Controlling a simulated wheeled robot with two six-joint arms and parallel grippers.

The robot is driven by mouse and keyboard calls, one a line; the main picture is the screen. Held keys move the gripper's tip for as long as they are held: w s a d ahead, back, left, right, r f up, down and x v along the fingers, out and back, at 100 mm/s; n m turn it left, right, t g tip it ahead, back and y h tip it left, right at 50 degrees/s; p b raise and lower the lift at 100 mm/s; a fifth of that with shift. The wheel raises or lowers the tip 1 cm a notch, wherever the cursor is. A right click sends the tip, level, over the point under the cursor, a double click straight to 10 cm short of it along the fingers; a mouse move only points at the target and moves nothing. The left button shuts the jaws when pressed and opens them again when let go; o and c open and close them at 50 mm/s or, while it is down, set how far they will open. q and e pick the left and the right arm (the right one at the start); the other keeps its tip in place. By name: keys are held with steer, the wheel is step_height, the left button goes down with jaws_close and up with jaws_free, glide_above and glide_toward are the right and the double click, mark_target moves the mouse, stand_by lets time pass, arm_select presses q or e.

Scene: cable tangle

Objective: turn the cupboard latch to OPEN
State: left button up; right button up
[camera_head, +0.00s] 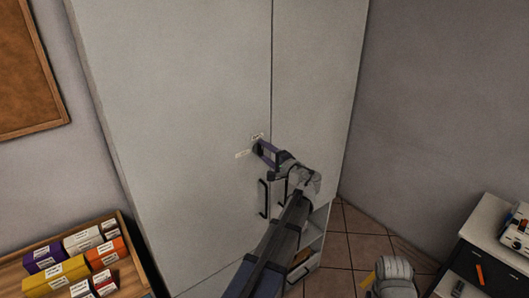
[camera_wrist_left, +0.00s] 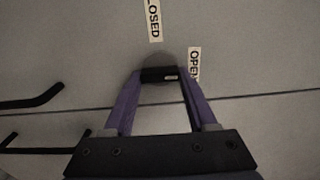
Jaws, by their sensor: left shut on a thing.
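The cupboard latch (camera_wrist_left: 160,75) is a short black bar on a round grey base on the cupboard door (camera_head: 190,90). In the left wrist view the bar lies crosswise, with a small pale mark toward its right end, on the OPEN label's side. The CLOSED label (camera_wrist_left: 153,20) is above the latch and the OPEN label (camera_wrist_left: 194,64) is to its right. My left gripper (camera_head: 262,150) is at the latch, its purple fingers (camera_wrist_left: 160,78) shut on the bar's two ends. In the head view the gripper largely hides the latch. My right gripper (camera_head: 370,280) shows only partly at the bottom.
Black door handles (camera_head: 264,198) sit just below the latch, close to my left arm. A wooden tray of labelled boxes (camera_head: 122,222) stands at lower left. A dark cabinet with a light top (camera_head: 483,218) stands at right. Tiled floor (camera_head: 350,245) shows between cupboard and cabinet.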

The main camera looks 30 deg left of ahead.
arm_select(q)
steer(key=o, duration=1.4)
steer(key=shift+c, duration=0.2)
steer(key=shift+d, duration=0.1)
steer(key=v, duration=0.7)
steer(key=shift+s+d, duration=0.15)
steer(key=shift+d, duration=0.15)
